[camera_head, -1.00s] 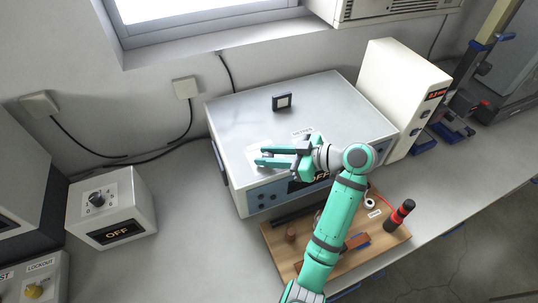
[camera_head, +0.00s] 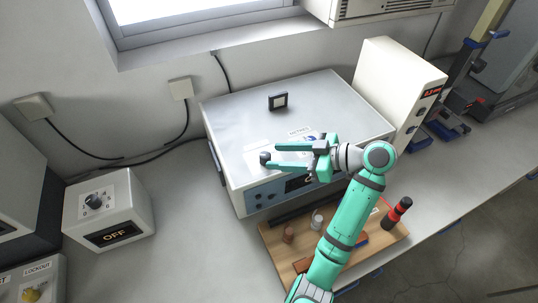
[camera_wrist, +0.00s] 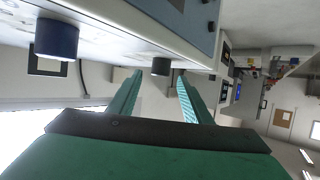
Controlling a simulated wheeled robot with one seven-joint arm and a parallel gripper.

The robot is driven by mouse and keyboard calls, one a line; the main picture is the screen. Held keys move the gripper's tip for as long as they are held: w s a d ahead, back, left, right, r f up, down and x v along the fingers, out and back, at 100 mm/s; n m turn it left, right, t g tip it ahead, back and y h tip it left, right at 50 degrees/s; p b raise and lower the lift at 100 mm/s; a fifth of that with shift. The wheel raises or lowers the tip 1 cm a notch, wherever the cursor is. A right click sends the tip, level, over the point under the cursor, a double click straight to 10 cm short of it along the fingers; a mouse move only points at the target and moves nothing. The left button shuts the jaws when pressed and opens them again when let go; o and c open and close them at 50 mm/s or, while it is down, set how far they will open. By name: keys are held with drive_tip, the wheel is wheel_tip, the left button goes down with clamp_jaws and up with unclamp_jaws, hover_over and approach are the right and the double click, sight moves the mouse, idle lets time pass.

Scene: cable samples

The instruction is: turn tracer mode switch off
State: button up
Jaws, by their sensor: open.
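The wide grey instrument (camera_head: 235,115) stands at the middle of the bench. A dark round knob (camera_head: 265,158) sits on its top near the front left, on a pale plate. My gripper (camera_head: 271,157) is open and lies low over the instrument, its fingers pointing left at this knob. In the wrist view the open gripper (camera_wrist: 159,74) has a dark knob (camera_wrist: 161,66) ahead, between its fingertips; contact cannot be told. The instrument's front display (camera_head: 297,185) is partly hidden by my gripper. No label reading tracer mode is legible.
A white box (camera_head: 128,205) with a dial and an OFF display stands at left. A tall white unit (camera_head: 385,75) stands at right. A wooden board (camera_head: 290,252) with small items lies in front.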

drive_tip(key=shift+v, duration=2.8)
drive_tip(key=shift+a, duration=0.1)
